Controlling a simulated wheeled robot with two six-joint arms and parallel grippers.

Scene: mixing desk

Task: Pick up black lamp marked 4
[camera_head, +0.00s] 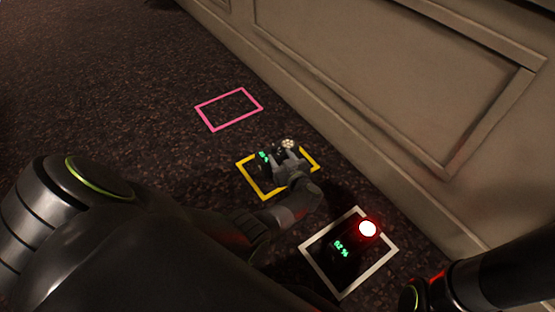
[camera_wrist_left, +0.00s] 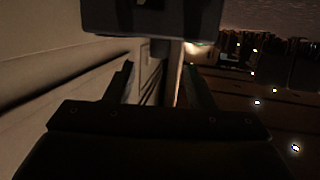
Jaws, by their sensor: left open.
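A dark lamp with a pale, dotted round head (camera_head: 288,144) and small green lit characters stands in the yellow frame; I cannot read a 4 on it. My left gripper (camera_head: 285,160) is at this lamp, open, and covers part of it. In the left wrist view, a dark block (camera_wrist_left: 155,22) fills the top, with a short stem below it between the two open fingers (camera_wrist_left: 165,85). I cannot tell whether the fingers touch it. A second dark lamp (camera_head: 367,229) with a glowing red-white head and green characters is in the white frame.
The yellow frame (camera_head: 253,182), white frame (camera_head: 320,268) and empty pink frame (camera_head: 207,117) lie on a dark speckled surface (camera_head: 120,80). A beige panelled wall (camera_head: 400,100) runs along the right side, close to the lamps. Open room lies at upper left.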

